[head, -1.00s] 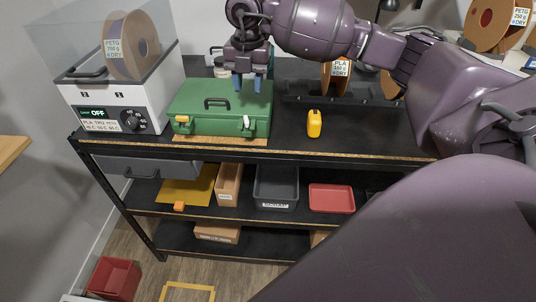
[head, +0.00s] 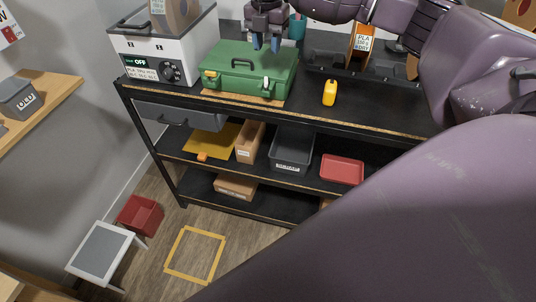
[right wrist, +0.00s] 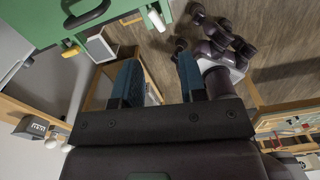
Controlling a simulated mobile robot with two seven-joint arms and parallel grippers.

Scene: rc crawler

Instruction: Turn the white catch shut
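A green case (head: 240,83) with a black handle (head: 243,63) lies closed on the black bench top. The white catch (head: 265,83) is at the right of its front face and stands roughly upright. A yellow catch (head: 210,75) at the left lies roughly level. In the right wrist view, the white catch (right wrist: 157,20) is at the top, beyond the fingers, and the yellow catch (right wrist: 70,48) is to its left. My right gripper (head: 266,42) is above the rear of the case, apart from the catch. Its blue fingers (right wrist: 159,82) are spread and empty. My left gripper is not in view.
A white filament dryer (head: 160,55) stands left of the case. My right arm covers the right side. Lower shelves hold bins and a red tray (head: 342,169).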

